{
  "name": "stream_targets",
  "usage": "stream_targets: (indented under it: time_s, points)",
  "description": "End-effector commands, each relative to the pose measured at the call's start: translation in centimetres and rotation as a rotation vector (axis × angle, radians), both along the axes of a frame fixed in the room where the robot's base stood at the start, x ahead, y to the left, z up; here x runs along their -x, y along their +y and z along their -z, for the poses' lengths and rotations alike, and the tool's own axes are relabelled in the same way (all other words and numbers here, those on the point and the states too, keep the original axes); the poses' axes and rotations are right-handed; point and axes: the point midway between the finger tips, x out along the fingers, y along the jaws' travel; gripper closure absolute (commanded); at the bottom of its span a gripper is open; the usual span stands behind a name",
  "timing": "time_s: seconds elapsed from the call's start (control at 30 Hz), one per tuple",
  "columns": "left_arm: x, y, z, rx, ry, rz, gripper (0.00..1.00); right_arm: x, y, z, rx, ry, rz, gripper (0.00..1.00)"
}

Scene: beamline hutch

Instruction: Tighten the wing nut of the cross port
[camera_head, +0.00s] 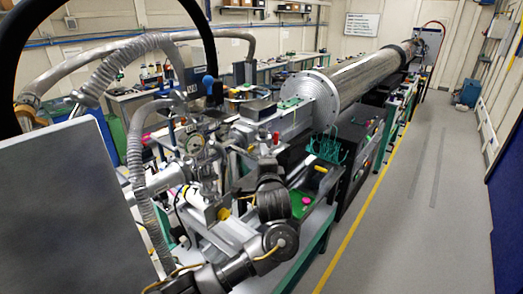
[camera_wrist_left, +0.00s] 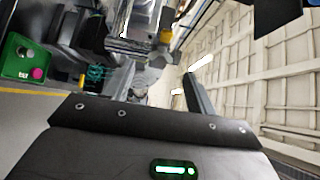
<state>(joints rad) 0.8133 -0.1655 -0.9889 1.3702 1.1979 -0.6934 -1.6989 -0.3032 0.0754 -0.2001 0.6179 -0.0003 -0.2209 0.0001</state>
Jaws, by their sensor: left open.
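The cross port (camera_head: 212,168) seems to be among the steel flanges and fittings below a round gauge (camera_head: 195,145) in the head view. Its wing nut is too small to make out. Metal parts (camera_wrist_left: 140,20) show beyond, to the left of the fingers. My right gripper is in neither view.
A large steel beam pipe (camera_head: 350,80) runs back along the bench. A green tray (camera_head: 308,205) holds a pink piece; it also shows in the wrist view (camera_wrist_left: 14,66). Ribbed hoses (camera_head: 135,140) and a grey panel (camera_head: 65,205) crowd the left. The floor (camera_head: 410,220) at right is clear.

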Motion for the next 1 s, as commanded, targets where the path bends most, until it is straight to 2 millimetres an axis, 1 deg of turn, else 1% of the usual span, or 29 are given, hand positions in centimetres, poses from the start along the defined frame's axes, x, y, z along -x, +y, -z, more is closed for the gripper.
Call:
stream_targets:
  time_s: [0.03,0.1,0.2,0.3,0.4,0.67,1.0]
  points:
    - [-0.9,0.3,-0.3,-0.004,0.001,-0.004,0.44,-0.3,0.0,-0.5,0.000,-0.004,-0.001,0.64]
    - [-2.0,0.6,-0.2,-0.003,0.001,-0.004,0.44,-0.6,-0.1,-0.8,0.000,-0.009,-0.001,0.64]
    - [-3.2,0.7,-0.2,-0.001,-0.001,-0.004,0.44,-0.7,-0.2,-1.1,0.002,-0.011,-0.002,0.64]
    - [-3.9,0.8,-0.1,-0.001,0.000,-0.002,0.44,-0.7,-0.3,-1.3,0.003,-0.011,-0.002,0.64]
    - [-4.3,0.8,0.0,0.001,0.001,-0.001,0.44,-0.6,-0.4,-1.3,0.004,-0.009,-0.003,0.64]
    - [-4.4,0.8,0.0,0.002,0.000,0.000,0.44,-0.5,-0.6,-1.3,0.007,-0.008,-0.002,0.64]
    - [-4.3,0.8,0.0,0.001,0.001,0.000,0.88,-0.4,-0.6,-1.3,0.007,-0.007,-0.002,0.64]
